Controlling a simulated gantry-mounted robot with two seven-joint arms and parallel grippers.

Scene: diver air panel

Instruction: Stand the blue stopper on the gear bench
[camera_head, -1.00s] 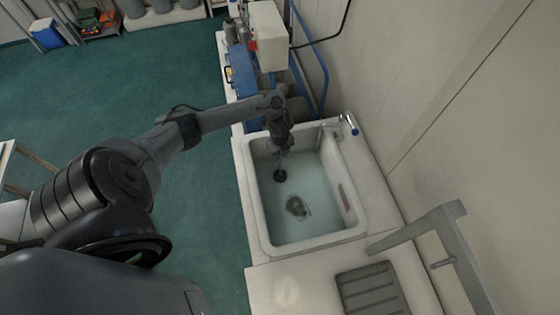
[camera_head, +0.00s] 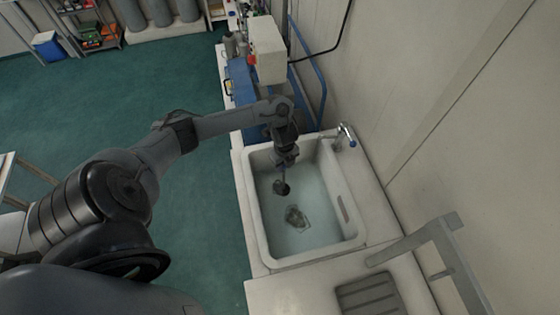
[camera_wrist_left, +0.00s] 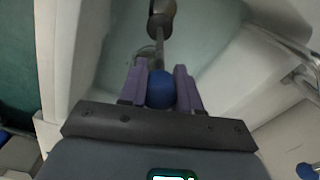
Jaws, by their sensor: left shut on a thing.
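My left gripper (camera_head: 285,163) reaches down over the white sink (camera_head: 255,215). In the left wrist view its purple fingers (camera_wrist_left: 160,75) are shut on the round blue knob (camera_wrist_left: 160,90) of the blue stopper. A thin stem runs from the knob to a dark round end (camera_wrist_left: 162,22). In the head view this dark end (camera_head: 281,188) hangs below the gripper, inside the outline of the basin. I cannot tell its exact height over the water. I cannot tell for sure which surface is the gear bench. My right gripper is out of view.
A drain (camera_head: 296,217) shows in the basin. A tap (camera_head: 345,135) stands at its back right. A grey ribbed mat (camera_head: 368,291) lies on the front counter, beside a grey angled bar (camera_head: 415,238). A pale box (camera_head: 267,50) and blue equipment stand behind the sink.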

